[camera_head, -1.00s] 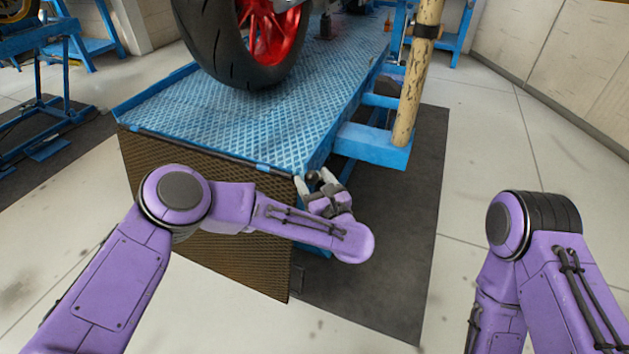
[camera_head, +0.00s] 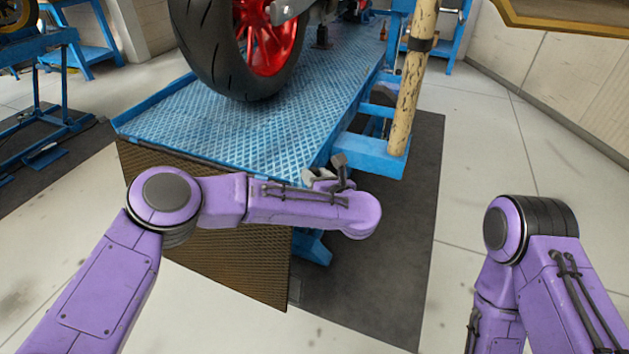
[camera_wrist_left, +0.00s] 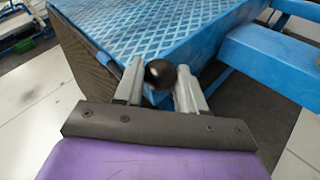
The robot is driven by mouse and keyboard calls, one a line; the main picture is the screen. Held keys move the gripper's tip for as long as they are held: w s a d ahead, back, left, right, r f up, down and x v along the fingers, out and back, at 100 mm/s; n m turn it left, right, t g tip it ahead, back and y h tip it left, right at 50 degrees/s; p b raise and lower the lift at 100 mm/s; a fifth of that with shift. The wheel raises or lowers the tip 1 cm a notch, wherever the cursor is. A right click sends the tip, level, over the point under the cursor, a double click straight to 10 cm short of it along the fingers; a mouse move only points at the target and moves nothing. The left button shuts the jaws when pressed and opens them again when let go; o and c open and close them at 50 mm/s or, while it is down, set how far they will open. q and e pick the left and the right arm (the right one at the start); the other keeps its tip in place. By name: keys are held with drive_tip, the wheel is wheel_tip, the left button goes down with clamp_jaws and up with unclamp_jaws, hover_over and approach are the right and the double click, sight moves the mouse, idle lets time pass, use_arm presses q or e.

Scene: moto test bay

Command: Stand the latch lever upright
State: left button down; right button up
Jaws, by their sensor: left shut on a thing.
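My left gripper (camera_head: 326,172) is at the near right corner of the blue lift platform (camera_head: 215,130), partly hidden behind my own forearm in the head view. In the left wrist view, the latch lever's round black knob (camera_wrist_left: 158,74) sits between the two grey fingertips, and the gripper is shut on it. The lever's shaft is hidden behind the knob and the fingers, so its tilt cannot be told. In the head view the knob cannot be made out. My right arm stands at the lower right, with its gripper out of view.
A motorcycle wheel (camera_head: 235,55) with a red rim stands on the platform. A blue side bracket (camera_head: 370,153) and a worn yellowish post (camera_head: 412,85) are close to the right of the gripper. A dark mat (camera_head: 400,240) covers the floor there. Floor farther right is clear.

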use_arm(q)
drive_tip(key=c, duration=0.7)
unclamp_jaws()
drive_tip(key=shift+o, duration=0.2)
drive_tip(key=v, duration=1)
drive_tip(key=shift+s+d, duration=0.15)
drive_tip(key=shift+s, duration=0.1)
drive_tip(key=shift+c, duration=0.4)
